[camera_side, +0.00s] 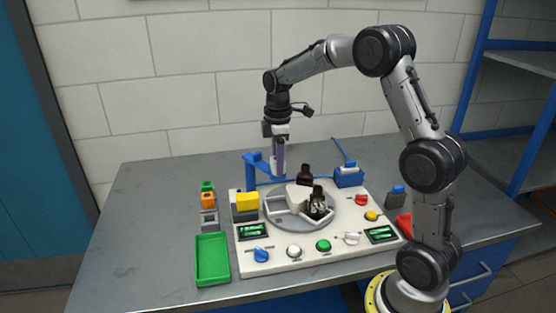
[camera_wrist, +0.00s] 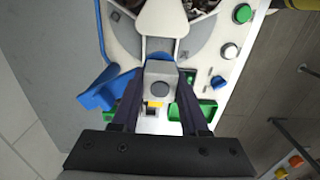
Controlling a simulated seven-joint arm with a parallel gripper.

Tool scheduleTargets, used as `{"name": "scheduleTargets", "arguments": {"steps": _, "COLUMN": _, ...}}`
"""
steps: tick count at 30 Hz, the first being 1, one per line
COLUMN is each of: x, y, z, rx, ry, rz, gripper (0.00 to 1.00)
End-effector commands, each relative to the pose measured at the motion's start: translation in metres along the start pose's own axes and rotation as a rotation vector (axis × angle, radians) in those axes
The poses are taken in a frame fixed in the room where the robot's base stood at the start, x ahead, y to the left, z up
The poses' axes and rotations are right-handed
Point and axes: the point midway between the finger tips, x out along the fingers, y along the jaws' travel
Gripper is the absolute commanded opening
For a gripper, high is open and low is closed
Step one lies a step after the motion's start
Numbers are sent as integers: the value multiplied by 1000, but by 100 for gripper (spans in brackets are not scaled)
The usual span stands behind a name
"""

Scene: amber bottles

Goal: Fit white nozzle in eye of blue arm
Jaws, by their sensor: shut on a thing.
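The white nozzle (camera_wrist: 160,72) is between the fingers of my gripper (camera_wrist: 158,92), seen from above as a pale block with a dark round top. In the side view, my gripper (camera_side: 279,168) points straight down, shut on the nozzle, close to the blue arm (camera_side: 256,157). In the wrist view, the blue arm (camera_wrist: 103,92) shows left of the fingers, with bits of blue beside the nozzle. The fingers and nozzle hide the eye, so I cannot tell whether the nozzle is in it.
A grey turntable (camera_side: 283,220) carries dark amber bottles (camera_side: 318,205) just right of my gripper. A yellow block (camera_side: 247,202), a green tray (camera_side: 212,258) and several buttons surround it. A blue block (camera_side: 348,177) with a cable stands behind.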

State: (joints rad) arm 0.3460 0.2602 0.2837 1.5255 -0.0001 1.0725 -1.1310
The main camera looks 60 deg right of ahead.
Motion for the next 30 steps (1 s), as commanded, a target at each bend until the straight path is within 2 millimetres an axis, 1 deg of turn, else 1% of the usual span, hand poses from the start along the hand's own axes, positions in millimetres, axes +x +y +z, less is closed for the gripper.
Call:
{"name": "scheduleTargets", "arguments": {"steps": 7, "x": 4, "y": 0, "z": 0, "rx": 0, "ry": 0, "rz": 0, "gripper": 0}}
{"name": "scheduleTargets", "arguments": {"steps": 15, "x": 5, "y": 0, "z": 0, "rx": 0, "ry": 0, "rz": 0, "gripper": 0}}
{"name": "scheduleTargets", "arguments": {"steps": 16, "x": 5, "y": 0, "z": 0, "rx": 0, "ry": 0, "rz": 0, "gripper": 46}}
{"name": "scheduleTargets", "arguments": {"steps": 18, "x": 5, "y": 0, "z": 0, "rx": 0, "ry": 0, "rz": 0, "gripper": 58}}
{"name": "scheduleTargets", "arguments": {"steps": 20, "x": 5, "y": 0, "z": 0, "rx": 0, "ry": 0, "rz": 0, "gripper": 69}}
{"name": "scheduleTargets", "arguments": {"steps": 21, "x": 5, "y": 0, "z": 0, "rx": 0, "ry": 0, "rz": 0, "gripper": 76}}
{"name": "scheduleTargets", "arguments": {"steps": 22, "x": 5, "y": 0, "z": 0, "rx": 0, "ry": 0, "rz": 0, "gripper": 79}}
{"name": "scheduleTargets", "arguments": {"steps": 28, "x": 5, "y": 0, "z": 0, "rx": 0, "ry": 0, "rz": 0, "gripper": 79}}
{"name": "scheduleTargets", "arguments": {"steps": 30, "x": 5, "y": 0, "z": 0, "rx": 0, "ry": 0, "rz": 0, "gripper": 92}}
